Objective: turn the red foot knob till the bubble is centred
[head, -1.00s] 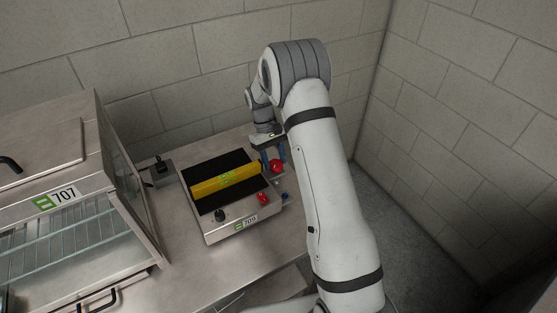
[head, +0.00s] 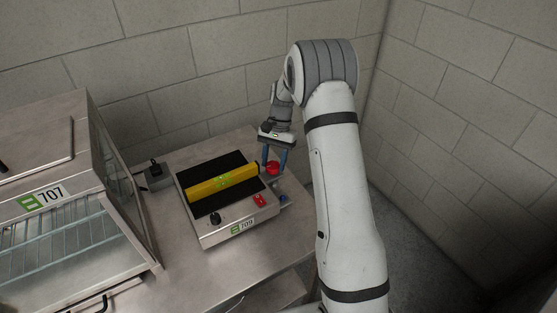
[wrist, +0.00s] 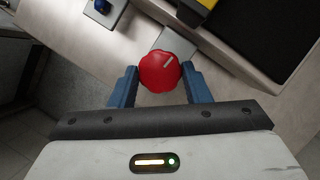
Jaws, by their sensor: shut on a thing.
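The red foot knob (head: 272,168) is at the back right corner of the black-topped appliance marked 709 (head: 213,236). In the wrist view the round red knob (wrist: 160,71), with a pale pointer line, sits between the two blue fingers of my gripper (wrist: 161,84). My gripper (head: 273,160) is shut on this knob in the head view. A yellow spirit level (head: 208,187) lies across the black top, with a green vial (head: 222,180) near its middle. The bubble is too small to place.
A glass-sided cabinet marked 707 (head: 52,194) stands left; block walls close the back and right.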

